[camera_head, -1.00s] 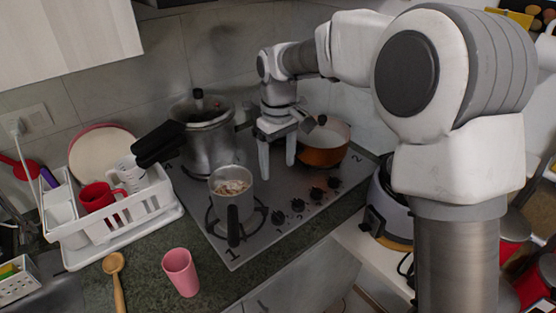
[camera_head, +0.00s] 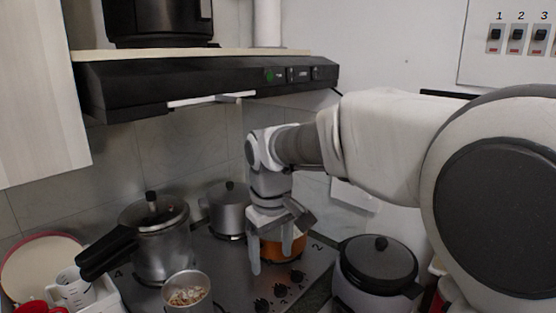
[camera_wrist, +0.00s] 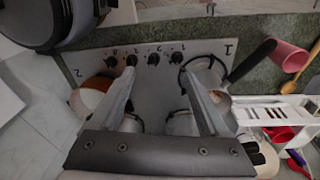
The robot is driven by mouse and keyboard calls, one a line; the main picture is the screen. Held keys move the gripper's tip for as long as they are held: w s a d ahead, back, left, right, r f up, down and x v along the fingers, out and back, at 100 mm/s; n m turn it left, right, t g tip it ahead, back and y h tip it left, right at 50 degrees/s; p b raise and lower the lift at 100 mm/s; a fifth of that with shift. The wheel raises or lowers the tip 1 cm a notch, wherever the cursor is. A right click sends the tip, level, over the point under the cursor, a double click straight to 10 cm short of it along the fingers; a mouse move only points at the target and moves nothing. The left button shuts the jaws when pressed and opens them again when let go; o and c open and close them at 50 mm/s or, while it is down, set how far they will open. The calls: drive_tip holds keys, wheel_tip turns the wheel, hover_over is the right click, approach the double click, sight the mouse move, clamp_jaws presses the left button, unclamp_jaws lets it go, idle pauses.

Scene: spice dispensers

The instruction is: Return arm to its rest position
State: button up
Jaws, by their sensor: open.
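My gripper (camera_head: 270,262) hangs above the stove (camera_head: 222,262) with its two fingers pointing down, spread apart and empty. In the head view it overlaps the orange pot (camera_head: 276,250) and hides part of it. My arm reaches in from the right, with its wrist bent downward. In the wrist view my gripper (camera_wrist: 158,75) shows two separated fingers above the stove, with nothing between them. The orange pot also shows in the wrist view (camera_wrist: 92,93), left of the fingers, and a small pot with food (camera_wrist: 210,75) is at the right.
A pressure cooker (camera_head: 155,245) and a lidded pot (camera_head: 228,210) stand on the stove. The range hood (camera_head: 215,82) hangs above. A lidded cooker (camera_head: 376,268) stands at right. A dish rack (camera_wrist: 268,114) and pink cup (camera_wrist: 290,56) are beside the stove.

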drive_tip(key=s+d+r+m+t, duration=0.1)
drive_tip(key=s+d+m+t, duration=0.3)
drive_tip(key=s+d, duration=1.1)
drive_tip(key=s+m, duration=0.3)
drive_tip(key=s, duration=0.1)
drive_tip(key=shift+d+r, duration=0.2)
drive_tip(key=shift+r, duration=0.15)
drive_tip(key=shift+s, duration=0.1)
drive_tip(key=c, duration=0.5)
drive_tip(key=shift+o, duration=0.2)
drive_tip(key=shift+a, duration=0.1)
drive_tip(key=shift+a, duration=0.1)
